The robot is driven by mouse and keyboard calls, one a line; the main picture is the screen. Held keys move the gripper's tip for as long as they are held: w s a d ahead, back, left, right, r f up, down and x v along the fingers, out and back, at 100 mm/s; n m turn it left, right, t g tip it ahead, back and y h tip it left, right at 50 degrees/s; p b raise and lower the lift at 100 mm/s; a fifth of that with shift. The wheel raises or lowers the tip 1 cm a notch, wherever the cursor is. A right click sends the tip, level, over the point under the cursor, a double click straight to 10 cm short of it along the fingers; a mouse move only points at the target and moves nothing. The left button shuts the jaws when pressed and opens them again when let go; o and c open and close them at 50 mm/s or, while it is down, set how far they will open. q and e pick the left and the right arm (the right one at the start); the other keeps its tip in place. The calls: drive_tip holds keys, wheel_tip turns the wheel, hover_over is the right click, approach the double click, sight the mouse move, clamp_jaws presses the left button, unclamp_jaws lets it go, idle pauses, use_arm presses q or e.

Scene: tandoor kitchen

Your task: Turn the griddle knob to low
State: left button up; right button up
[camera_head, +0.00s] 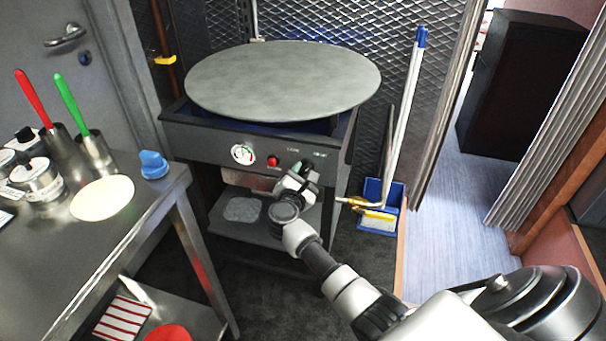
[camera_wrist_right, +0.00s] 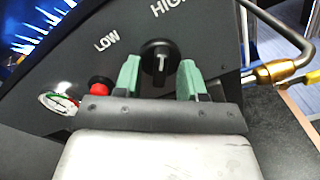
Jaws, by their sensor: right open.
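The griddle (camera_head: 285,78) is a large round grey plate on a dark stand with a front control panel (camera_head: 210,143). In the right wrist view, the black griddle knob (camera_wrist_right: 158,52) has a light pointer mark standing nearly upright in the picture. LOW is printed to its upper left and HIGH above it. My right gripper (camera_wrist_right: 158,76) is open, with its green fingertips on either side of the knob's lower part; I cannot tell if they touch it. In the head view my right gripper (camera_head: 303,172) is at the panel and largely hides the knob. My left gripper is not in view.
A red button (camera_wrist_right: 101,85) and a round gauge (camera_wrist_right: 60,103) sit left of the knob. Blue flames (camera_wrist_right: 35,35) show at the upper left. A brass-ended pipe (camera_wrist_right: 275,73) is at the right. A steel table (camera_head: 120,225) stands left, a blue dustpan (camera_head: 393,191) right.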

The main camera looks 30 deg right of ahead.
clamp_jaws()
